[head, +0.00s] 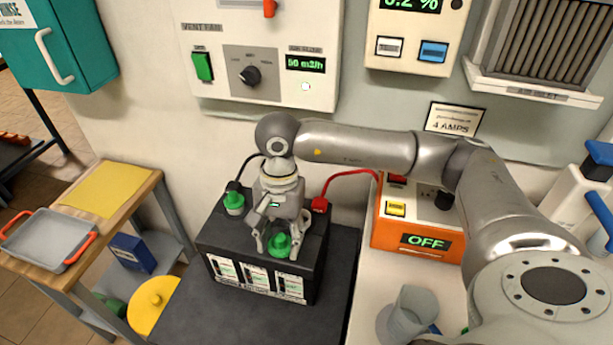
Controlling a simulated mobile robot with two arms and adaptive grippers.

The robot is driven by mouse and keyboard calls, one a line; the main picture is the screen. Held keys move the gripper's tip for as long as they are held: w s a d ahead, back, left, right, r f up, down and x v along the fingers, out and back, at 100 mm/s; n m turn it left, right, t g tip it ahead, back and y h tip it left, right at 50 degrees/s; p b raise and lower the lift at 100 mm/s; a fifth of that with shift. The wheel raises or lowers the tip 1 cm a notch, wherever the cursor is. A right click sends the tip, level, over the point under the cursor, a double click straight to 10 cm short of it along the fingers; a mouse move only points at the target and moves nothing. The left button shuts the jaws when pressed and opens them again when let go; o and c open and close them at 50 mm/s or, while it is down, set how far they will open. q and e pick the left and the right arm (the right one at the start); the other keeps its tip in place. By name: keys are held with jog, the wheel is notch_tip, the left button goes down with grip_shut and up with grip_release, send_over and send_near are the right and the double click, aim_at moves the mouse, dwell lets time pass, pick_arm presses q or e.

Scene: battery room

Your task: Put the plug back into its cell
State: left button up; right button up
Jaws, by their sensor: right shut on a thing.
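The black battery (212,238) stands on a dark surface in the middle of the view, with white labels on its front. A green plug (281,246) is between the fingers of my right gripper (279,250), which is shut on it at the battery's top, near the front edge. I cannot tell whether this plug sits in its cell or just above it. Another green plug (234,203) sits on the top at the back left. The gripper and wrist hide the middle of the battery's top. My left gripper is not in view.
A red clamp (319,205) with a red cable is at the battery's back right. An orange charger (417,240) reading OFF stands to the right, with a grey jug (406,312) in front. A grey tray (46,238) and yellow cloth (107,189) lie on the left bench.

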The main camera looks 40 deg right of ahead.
pick_arm(q)
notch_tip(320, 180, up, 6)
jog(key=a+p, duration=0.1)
jog(key=p, duration=0.5)
pick_arm(e)
jog(key=w+d+m+t+h, duration=0.1)
jog(key=w+d+m, duration=0.35)
jog(key=m, duration=0.65)
jog(key=w+d+m+t, duration=0.2)
jog(key=w+d+m, duration=0.25)
jog(key=m, duration=0.65)
pick_arm(q)
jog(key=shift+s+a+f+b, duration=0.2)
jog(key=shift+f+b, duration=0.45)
jog(key=shift+b, duration=0.05)
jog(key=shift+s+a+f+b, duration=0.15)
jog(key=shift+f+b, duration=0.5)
jog(key=shift+b, duration=0.1)
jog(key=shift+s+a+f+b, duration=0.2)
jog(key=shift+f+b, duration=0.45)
jog(key=shift+b, duration=0.05)
pick_arm(e)
notch_tip(320, 180, down, 6)
jog(key=d+m, duration=0.2)
jog(key=shift+w+f, duration=0.15)
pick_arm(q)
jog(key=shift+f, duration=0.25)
